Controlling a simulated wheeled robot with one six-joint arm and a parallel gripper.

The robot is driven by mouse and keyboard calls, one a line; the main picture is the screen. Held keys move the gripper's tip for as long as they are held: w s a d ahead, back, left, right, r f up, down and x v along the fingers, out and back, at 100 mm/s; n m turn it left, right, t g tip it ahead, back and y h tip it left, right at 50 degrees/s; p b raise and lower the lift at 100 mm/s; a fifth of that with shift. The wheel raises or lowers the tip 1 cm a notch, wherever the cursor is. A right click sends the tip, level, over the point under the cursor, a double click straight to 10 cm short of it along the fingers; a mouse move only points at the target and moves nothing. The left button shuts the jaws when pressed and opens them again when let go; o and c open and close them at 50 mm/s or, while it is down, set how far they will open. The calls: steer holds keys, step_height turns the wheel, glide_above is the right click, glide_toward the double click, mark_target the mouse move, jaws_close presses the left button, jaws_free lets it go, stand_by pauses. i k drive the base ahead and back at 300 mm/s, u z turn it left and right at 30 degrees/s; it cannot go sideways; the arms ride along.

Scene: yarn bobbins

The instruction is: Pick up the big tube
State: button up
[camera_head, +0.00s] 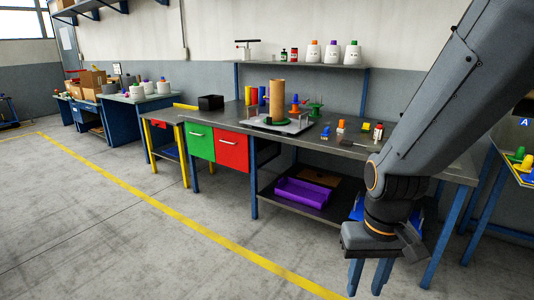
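The big tube (277,100) is a tall brown cardboard cylinder. It stands upright on the grey workbench, at a low grey tray or plate (295,128) with a green disc near its foot. My gripper (367,285) hangs at the lower right, in front of the bench, pointing down.
Yellow cylinders (262,95), a blue-and-orange cone piece (295,103) and a green spool piece (315,109) stand near the tube. A shelf (320,66) with bottles is behind. A black bin (211,102) is left. Open floor (170,245) lies in front.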

mark_target(277, 86)
steer(key=u, duration=0.25)
steer(key=i, duration=2.25)
steer(key=u, duration=0.25)
steer(key=i, duration=2.2)
steer(key=u, duration=0.1)
